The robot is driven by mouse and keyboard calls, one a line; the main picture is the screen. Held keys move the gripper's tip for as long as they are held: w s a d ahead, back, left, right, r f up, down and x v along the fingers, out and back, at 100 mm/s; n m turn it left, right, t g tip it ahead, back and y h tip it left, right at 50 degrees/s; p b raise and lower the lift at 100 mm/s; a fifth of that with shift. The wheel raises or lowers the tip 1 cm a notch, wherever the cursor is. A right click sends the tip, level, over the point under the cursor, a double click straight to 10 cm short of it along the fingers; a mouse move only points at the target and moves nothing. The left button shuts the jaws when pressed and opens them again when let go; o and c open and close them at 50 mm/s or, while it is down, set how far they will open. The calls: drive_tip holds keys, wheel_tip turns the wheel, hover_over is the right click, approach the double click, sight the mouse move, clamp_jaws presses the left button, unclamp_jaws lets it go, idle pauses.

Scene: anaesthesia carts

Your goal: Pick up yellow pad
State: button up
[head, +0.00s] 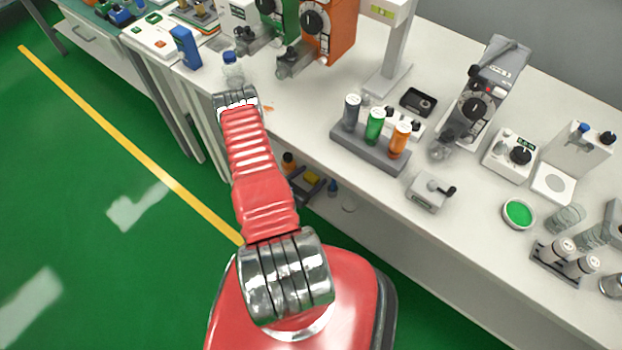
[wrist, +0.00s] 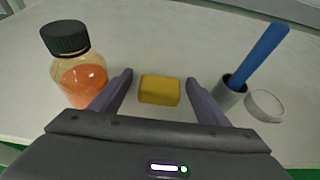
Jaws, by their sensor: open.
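The yellow pad (wrist: 159,90) is a small rounded block lying on a pale surface, in the middle of the wrist view. My gripper (wrist: 158,82) is open, with one dark finger on each side of the pad in the picture. Gaps show between the pad and both fingers, and nothing is held. The exact depth between fingertips and pad is hard to tell.
A black-capped bottle of orange liquid (wrist: 80,75) stands left of the pad, near the left finger. On the right stand a grey cup (wrist: 231,92) holding a blue stick (wrist: 262,52) and a white round lid (wrist: 265,105). The bench top (head: 300,110) overhangs the shelf.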

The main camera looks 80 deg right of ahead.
sight(310, 177)
drive_tip(key=shift+c, duration=0.5)
drive_tip(key=c, duration=1)
drive_tip(key=shift+r, duration=0.15)
drive_tip(key=shift+r, duration=4.85)
